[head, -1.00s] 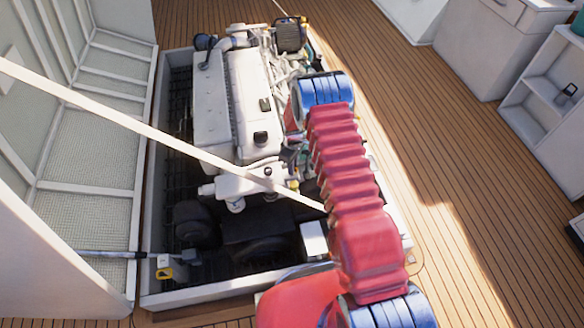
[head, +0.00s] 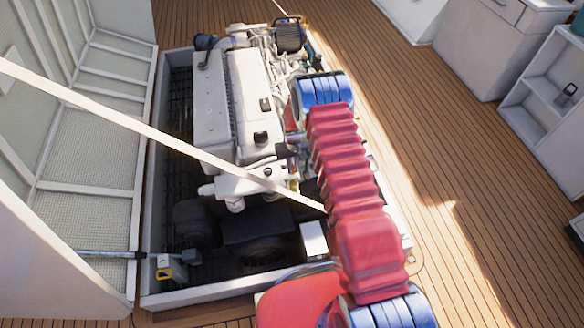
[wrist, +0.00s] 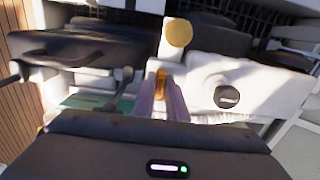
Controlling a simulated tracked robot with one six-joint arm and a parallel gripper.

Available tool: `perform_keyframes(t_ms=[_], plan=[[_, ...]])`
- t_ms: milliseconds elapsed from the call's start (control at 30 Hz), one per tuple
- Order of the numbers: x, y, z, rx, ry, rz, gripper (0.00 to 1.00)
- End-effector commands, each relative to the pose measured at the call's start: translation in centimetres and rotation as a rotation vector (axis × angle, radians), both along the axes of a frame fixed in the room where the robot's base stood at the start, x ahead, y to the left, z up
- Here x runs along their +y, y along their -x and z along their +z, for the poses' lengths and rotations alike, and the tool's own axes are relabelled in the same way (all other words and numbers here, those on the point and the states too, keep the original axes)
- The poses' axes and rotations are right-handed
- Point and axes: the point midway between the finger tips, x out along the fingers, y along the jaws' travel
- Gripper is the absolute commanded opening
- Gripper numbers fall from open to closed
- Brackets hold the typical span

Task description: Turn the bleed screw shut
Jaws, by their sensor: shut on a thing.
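In the wrist view, the two fingers of my gripper (wrist: 162,98) are close together over the engine. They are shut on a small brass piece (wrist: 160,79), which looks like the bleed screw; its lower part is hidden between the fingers. A round gold-coloured disc (wrist: 179,32) stands just beyond the fingertips, apart from them. In the head view, my red arm covers much of the engine's right side, and the dark end of my gripper (head: 287,150) shows only in part beside the white engine (head: 252,100). The screw cannot be made out there.
A black cap (wrist: 227,97) sits on the white housing right of my fingers. A dark box with a handle (wrist: 75,48) lies to their left. The hatch rim (head: 150,180) surrounds the engine, and a pale strut (head: 150,133) crosses above it.

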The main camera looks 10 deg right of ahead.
Motion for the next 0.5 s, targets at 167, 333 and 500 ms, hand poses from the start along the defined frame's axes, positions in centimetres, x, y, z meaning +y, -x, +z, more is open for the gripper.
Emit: perform_keyframes(t_ms=[167,333,500], plan=[[-0.05,-0.06,0.05,-0.001,0.000,-0.032,0.00],[-0.05,-0.06,0.05,-0.001,0.000,-0.037,0.00],[-0.04,-0.06,0.05,-0.001,0.000,-0.036,0.00]])
